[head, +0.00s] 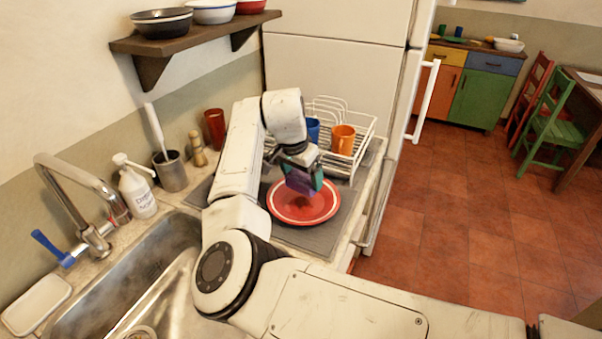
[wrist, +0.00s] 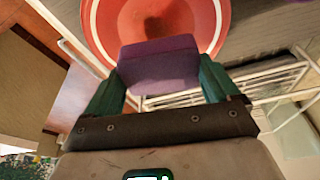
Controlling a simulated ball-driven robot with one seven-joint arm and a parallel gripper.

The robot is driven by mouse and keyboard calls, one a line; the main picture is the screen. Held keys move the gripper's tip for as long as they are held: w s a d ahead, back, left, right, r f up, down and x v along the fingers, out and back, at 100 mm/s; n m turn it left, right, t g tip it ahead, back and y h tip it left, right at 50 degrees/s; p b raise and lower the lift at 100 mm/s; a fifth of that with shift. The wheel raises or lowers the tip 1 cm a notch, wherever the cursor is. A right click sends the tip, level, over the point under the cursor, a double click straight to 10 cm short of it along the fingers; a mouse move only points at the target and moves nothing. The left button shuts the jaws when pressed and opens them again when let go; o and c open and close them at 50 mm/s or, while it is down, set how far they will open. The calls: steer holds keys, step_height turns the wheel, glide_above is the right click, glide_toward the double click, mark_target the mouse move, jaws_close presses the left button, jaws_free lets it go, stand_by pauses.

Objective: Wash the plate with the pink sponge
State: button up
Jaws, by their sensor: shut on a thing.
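A red plate with a pale ring (head: 290,213) lies on a grey mat on the counter, right of the sink. It also shows in the wrist view (wrist: 104,30), below the sponge. My gripper (head: 306,180) is over the far part of the plate, shut on a sponge that looks purple (wrist: 160,64). In the wrist view my gripper's teal fingers (wrist: 162,84) are on either side of the sponge. In the head view the sponge is partly hidden by the fingers. I cannot tell whether it touches the plate.
A white dish rack (head: 368,140) with an orange mug (head: 342,140) and a blue cup (head: 313,130) stands just behind the plate. The sink (head: 150,270), soap bottle (head: 137,190), utensil holder (head: 170,172) and red tumbler (head: 215,128) are to the left. A wall shelf (head: 185,38) holds bowls.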

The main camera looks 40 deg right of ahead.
mark_target(303, 192)
steer(key=shift+f+b, duration=1.05)
steer(key=shift+f, duration=1.15)
steer(key=shift+f, duration=0.6)
steer(key=shift+w, duration=0.1)
steer(key=shift+w+a, duration=0.1)
steer(key=shift+w, duration=0.1)
steer(key=shift+s+a+p, duration=0.2)
steer(key=shift+p, duration=0.15)
steer(key=shift+s+p, duration=0.3)
steer(key=shift+p, duration=0.15)
steer(key=shift+s+d+p, duration=0.15)
steer(key=shift+s+p, duration=0.05)
steer(key=shift+p, duration=0.15)
steer(key=shift+w+d, duration=0.15)
steer(key=shift+d, duration=0.3)
